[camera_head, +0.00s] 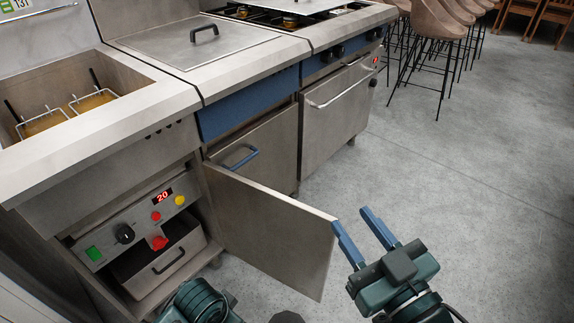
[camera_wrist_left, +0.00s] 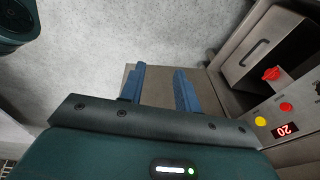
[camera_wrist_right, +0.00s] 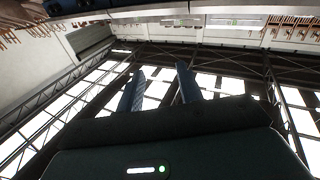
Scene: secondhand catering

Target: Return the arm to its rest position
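My right gripper (camera_head: 358,228) is at the lower right of the head view, its two blue fingers apart with nothing between them. In the right wrist view its fingers (camera_wrist_right: 160,92) stand apart against the ceiling beams and skylights. My left arm shows only as a dark green part at the bottom of the head view; its fingers are hidden there. In the left wrist view the left gripper (camera_wrist_left: 160,85) has its blue fingers apart and empty, with the open cabinet door (camera_wrist_left: 158,92) behind them.
The open fryer cabinet door (camera_head: 275,232) juts out close beside my right gripper. Inside are a control panel (camera_head: 140,222) and a drawer (camera_head: 165,262). Fryer baskets (camera_head: 92,101) and a lidded unit (camera_head: 207,47) are above. Bar stools (camera_head: 440,20) stand behind; the floor (camera_head: 480,180) at right is clear.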

